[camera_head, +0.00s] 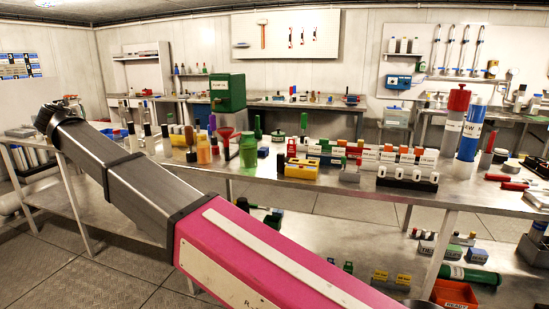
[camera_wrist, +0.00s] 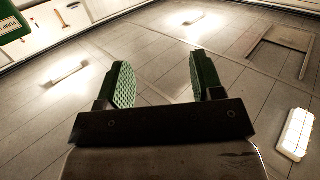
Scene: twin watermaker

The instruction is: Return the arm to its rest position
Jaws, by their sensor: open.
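My gripper (camera_wrist: 160,70) shows in the wrist view with its two green ribbed fingers spread wide apart. Nothing is between the fingers. They point up toward the panelled ceiling (camera_wrist: 150,35). In the head view my arm (camera_head: 140,190), pink and dark grey, reaches from the lower right up to the left. It passes in front of the steel bench, and its dark far end is at the left. I cannot make out the gripper fingers in that view.
A crowded steel bench (camera_head: 470,197) carries bottles, funnels, labelled blocks and tall red and blue cylinders (camera_head: 470,133). A lower shelf (camera_head: 385,248) holds small parts and an orange bin (camera_head: 455,294). Floor is clear at lower left.

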